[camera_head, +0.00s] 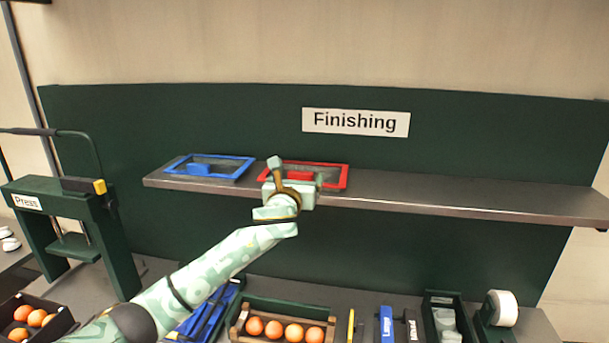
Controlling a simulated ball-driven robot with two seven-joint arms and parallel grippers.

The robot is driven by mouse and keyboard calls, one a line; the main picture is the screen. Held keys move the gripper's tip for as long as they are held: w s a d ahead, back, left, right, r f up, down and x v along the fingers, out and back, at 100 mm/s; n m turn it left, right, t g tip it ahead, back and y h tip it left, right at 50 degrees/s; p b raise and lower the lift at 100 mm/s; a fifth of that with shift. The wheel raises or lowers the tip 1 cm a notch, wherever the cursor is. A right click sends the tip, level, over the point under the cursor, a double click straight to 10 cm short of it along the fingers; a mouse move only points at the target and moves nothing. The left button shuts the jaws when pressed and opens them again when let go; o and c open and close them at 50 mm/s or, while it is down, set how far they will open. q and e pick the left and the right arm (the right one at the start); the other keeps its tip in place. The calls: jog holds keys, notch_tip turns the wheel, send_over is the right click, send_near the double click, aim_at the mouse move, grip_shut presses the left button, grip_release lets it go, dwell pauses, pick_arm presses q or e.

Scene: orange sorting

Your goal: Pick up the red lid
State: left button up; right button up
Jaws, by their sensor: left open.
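The red lid (337,178) lies on the grey shelf under the "Finishing" sign. It has a red rim around a dark see-through middle. My left gripper (297,183) is in front of and over its near left part and hides that part. It is open; whether the fingers touch the lid cannot be told. My right gripper is not in view.
A blue lid (243,171) lies on the shelf (460,203) just left of the red one. The shelf's right half is bare. A green press (52,190) stands at left. Below are a crate of oranges (238,321), a tape roll (503,308) and tools.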

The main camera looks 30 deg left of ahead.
pick_arm(q)
jog(key=x, duration=0.3)
jog(key=shift+d+f, duration=0.1)
jog(key=shift+f, duration=0.05)
jog(key=shift+s, duration=0.1)
jog(key=c, duration=1.1)
